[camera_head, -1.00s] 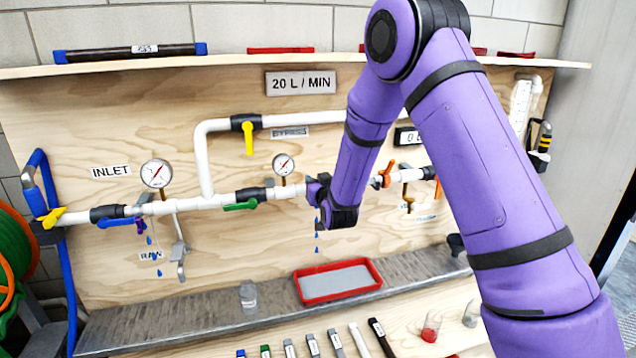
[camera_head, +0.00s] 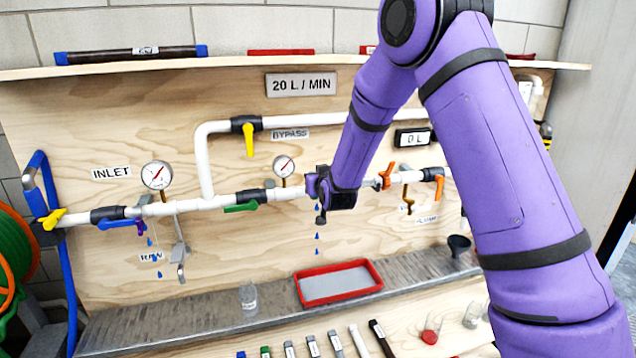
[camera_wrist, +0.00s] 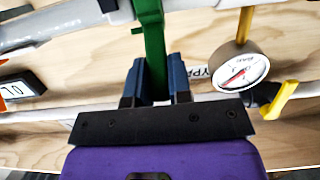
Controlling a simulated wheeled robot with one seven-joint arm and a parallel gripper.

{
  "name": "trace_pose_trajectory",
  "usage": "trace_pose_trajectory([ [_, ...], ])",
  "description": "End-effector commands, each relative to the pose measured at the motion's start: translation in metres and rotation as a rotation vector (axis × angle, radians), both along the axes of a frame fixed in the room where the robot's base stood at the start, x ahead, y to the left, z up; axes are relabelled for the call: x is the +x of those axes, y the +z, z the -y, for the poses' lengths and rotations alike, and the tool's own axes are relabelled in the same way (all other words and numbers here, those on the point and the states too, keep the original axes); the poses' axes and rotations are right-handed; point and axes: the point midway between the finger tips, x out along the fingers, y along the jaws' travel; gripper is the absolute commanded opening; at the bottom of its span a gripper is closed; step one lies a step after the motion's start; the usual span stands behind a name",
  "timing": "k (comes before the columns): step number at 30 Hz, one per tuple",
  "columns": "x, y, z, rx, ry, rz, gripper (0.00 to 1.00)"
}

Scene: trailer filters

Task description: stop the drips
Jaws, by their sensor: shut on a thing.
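In the wrist view, the blue fingers of my gripper (camera_wrist: 153,78) are shut on a green handle (camera_wrist: 152,38) by the white pipe. In the head view my gripper (camera_head: 319,186) is at the pipe, right of the small gauge, and hides this handle. Blue drips (camera_head: 317,237) fall below my gripper towards the red-rimmed tray (camera_head: 376,276). More blue drips (camera_head: 155,256) fall at the left, near the blue valve handle (camera_head: 118,222) and a purple part (camera_head: 140,222). Another green handle (camera_head: 241,207) lies along the pipe left of the small gauge (camera_head: 283,165).
A yellow bypass handle (camera_head: 249,140) hangs from the upper pipe. Orange handles (camera_head: 387,175) are to the right of my gripper. A clear jar (camera_head: 248,297) stands on the grey ledge (camera_head: 200,318). Several tools lie in front. A black funnel (camera_head: 459,244) is at the right.

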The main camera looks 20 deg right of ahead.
Motion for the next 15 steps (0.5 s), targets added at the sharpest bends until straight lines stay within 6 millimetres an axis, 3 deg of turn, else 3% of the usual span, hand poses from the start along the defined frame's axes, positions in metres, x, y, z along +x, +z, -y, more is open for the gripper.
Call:
trace_pose_trajectory([
  [15,0.016,0.01,0.0,0.0,0.0,-0.244,0.0],
])
